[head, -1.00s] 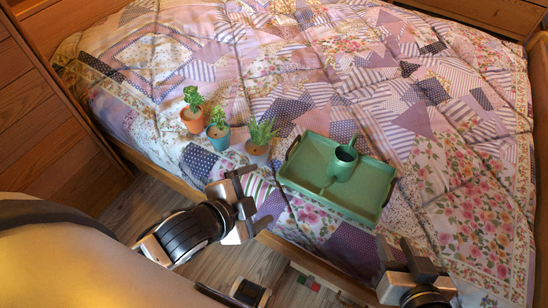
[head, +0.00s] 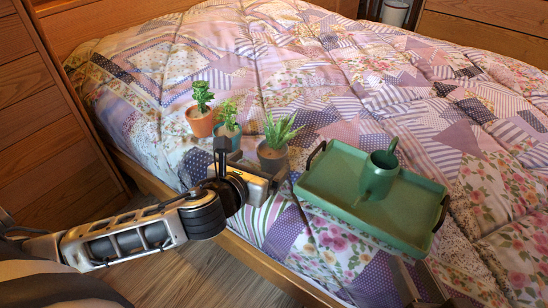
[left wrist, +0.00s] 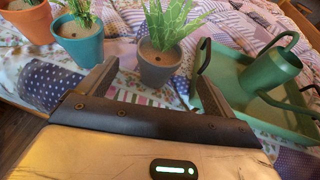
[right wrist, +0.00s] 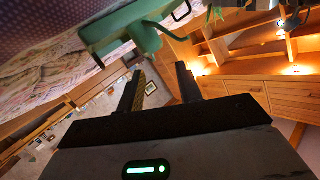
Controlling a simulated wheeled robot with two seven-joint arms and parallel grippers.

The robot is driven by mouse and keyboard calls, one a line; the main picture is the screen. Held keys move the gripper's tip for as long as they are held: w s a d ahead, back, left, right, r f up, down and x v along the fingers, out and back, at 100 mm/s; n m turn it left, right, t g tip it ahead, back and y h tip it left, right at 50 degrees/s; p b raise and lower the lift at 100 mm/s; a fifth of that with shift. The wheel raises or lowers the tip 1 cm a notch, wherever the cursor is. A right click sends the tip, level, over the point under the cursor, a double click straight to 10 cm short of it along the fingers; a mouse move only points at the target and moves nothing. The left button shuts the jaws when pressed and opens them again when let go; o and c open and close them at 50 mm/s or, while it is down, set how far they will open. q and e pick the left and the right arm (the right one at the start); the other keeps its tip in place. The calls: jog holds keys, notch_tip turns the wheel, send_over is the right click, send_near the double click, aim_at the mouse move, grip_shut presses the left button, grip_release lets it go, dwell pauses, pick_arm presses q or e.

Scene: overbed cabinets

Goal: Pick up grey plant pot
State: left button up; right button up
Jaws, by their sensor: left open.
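The grey plant pot (head: 272,159) holds a spiky green plant and stands upright near the bed's edge. In the left wrist view the grey pot (left wrist: 159,67) appears between and just beyond the fingertips. My left gripper (head: 252,160) is open and empty, low in front of the pot; its open fingers also show in the left wrist view (left wrist: 155,80). I cannot tell whether a finger touches the pot. My right gripper (head: 420,282) is at the bottom of the head view, partly cut off. In the right wrist view its fingers (right wrist: 158,80) are apart with nothing between them.
A blue pot (head: 228,136) and a terracotta pot (head: 202,123) with plants stand left of the grey pot. A green tray (head: 330,190) with a green watering can (head: 379,175) lies to its right. The quilted bed (head: 330,75) is clear behind the pots.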

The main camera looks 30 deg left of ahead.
aim_at(271, 153)
pick_arm(q)
jog(key=x, duration=0.3)
jog(key=shift+b, duration=0.3)
jog(key=shift+w+f, duration=0.2)
jog(key=shift+w, duration=0.05)
jog(key=b+x, duration=0.2)
jog(key=x, duration=0.1)
jog(key=shift+w+f+b, duration=0.2)
jog(key=shift+w+b, duration=0.1)
jog(key=shift+w+a+f, duration=0.1)
jog(key=shift+w, duration=0.35)
jog(key=c, duration=1.3)
pick_arm(e)
jog(key=shift+a+r+m+t+y, duration=0.5)
jog(key=shift+r+m+y, duration=0.1)
jog(key=shift+r+m, duration=0.1)
